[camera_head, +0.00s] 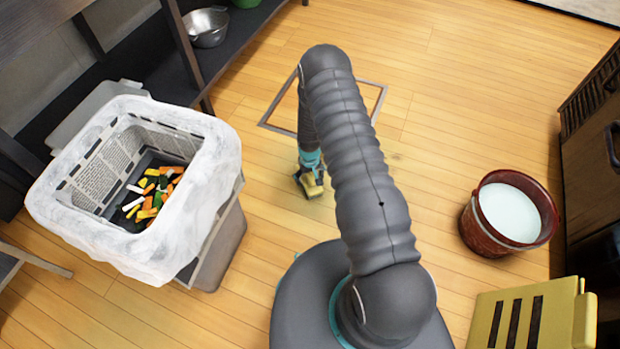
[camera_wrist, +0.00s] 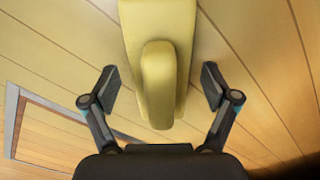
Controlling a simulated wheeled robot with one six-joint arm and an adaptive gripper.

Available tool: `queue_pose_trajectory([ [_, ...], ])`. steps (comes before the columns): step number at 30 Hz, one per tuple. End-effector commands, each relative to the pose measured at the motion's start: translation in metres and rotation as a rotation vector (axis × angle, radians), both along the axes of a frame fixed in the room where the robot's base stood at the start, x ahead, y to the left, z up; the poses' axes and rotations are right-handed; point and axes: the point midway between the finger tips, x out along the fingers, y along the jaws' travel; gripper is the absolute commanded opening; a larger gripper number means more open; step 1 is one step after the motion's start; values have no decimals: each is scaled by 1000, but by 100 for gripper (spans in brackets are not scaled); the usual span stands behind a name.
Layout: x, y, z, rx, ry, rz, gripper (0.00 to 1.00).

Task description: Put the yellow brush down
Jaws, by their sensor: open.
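The yellow brush (camera_wrist: 160,30) fills the top middle of the wrist view, with its raised handle pointing down between my fingers. In the head view only a small part of the brush (camera_head: 315,189) shows, low by the wooden floor below my gripper (camera_head: 308,178). My gripper, also in the wrist view (camera_wrist: 160,88), is open, with one finger on each side of the handle and a gap on both sides. The brush's underside is hidden, so its contact with the floor cannot be seen.
A square frame outline (camera_head: 378,100) marks the floor behind my arm. A lined bin (camera_head: 215,165) with colourful scraps stands left. A red bucket (camera_head: 478,232) of whitish liquid and a yellow slotted object (camera_head: 485,320) stand right. Open floor lies around the brush.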

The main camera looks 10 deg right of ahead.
Motion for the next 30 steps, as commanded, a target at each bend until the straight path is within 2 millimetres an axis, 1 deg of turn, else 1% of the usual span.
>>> queue_pose_trajectory([
  [1, 2, 0, 10, 0, -4, 0, 87],
  [12, 1, 0, 82, 0, -4, 0, 87],
  [15, 1, 0, 95, -1, -3, 0, 87],
  [20, 1, 0, 108, 0, -2, 0, 87],
  [23, 3, 0, 120, 0, -7, -1, 87],
  [26, 8, 0, 147, 0, -25, -6, 87],
  [29, 12, 0, 190, 0, -52, -13, 87],
  [30, 14, 0, 210, 0, -66, -16, 87],
])
